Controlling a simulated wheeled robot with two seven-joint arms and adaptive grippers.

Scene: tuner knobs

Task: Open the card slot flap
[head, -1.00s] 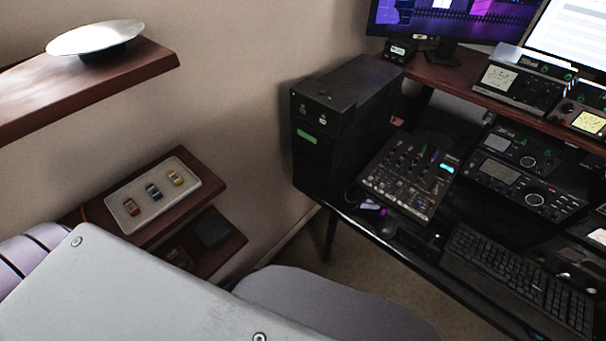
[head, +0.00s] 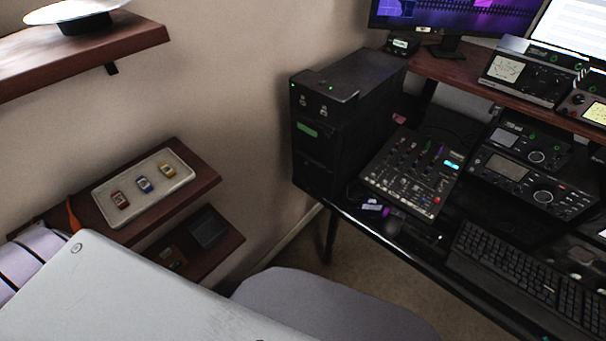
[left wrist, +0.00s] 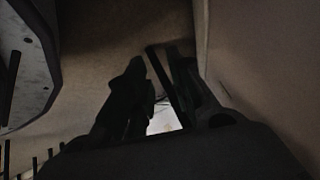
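No card slot flap can be made out for sure. A black tower case (head: 345,125) stands at the left end of the desk, with a small green label (head: 308,130) on its front. Radio units (head: 530,180) with small screens stand to the right; any flap on them is too small to tell. My left gripper (left wrist: 146,60) shows in the left wrist view as two dark fingers with a narrow gap between their tips. It looks empty and is apart from the equipment. Neither gripper shows in the head view.
A mixer (head: 412,172), a mouse (head: 393,222) and a keyboard (head: 530,270) lie on the black desk. Wooden shelves at left hold a tray (head: 178,186) of toy cars and a pale dish (head: 45,14). A grey rounded seat (head: 320,305) is in front. Carpet shows between seat and desk.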

